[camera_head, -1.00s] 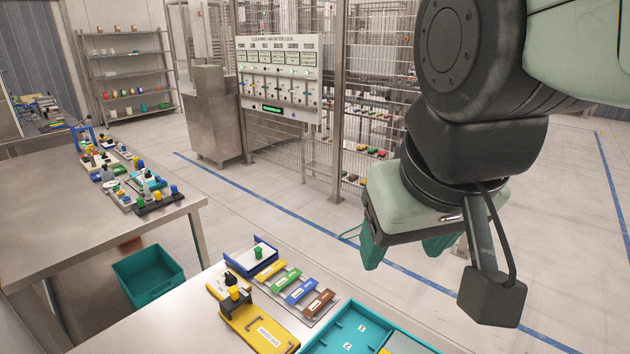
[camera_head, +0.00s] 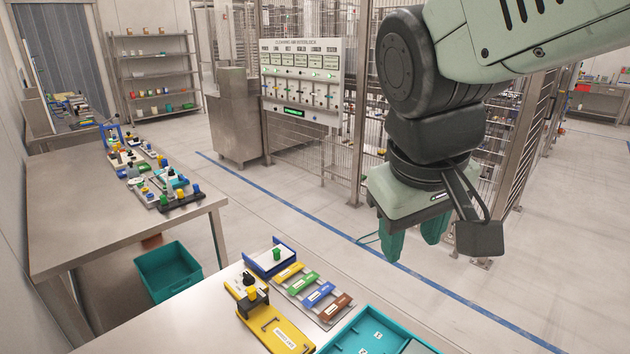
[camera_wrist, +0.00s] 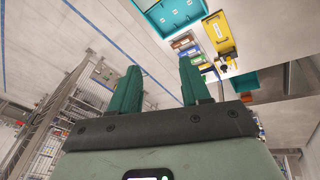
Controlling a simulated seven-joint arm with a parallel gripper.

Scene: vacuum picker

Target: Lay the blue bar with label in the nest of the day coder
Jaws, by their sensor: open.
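The blue bar with a white label (camera_head: 323,292) lies on a grey plate in a row of coloured bars, between the green bar (camera_head: 303,282) and the brown bar (camera_head: 338,305). The day coder (camera_head: 270,325) is the yellow device left of that row, with a dark and yellow head at its far end. Its nest (camera_head: 270,323) seems to be the small dark bracketed spot on the yellow base. My gripper (camera_head: 414,250) hangs in the air behind and right of the bars, open and empty. In the wrist view my gripper (camera_wrist: 162,82) shows two teal fingers apart.
A teal tray (camera_head: 372,318) stands at the table's front right. A blue-edged white holder with a green knob (camera_head: 270,257) is behind the bars. A teal crate (camera_head: 168,270) is on the floor left. A second table (camera_head: 75,215) holds several devices.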

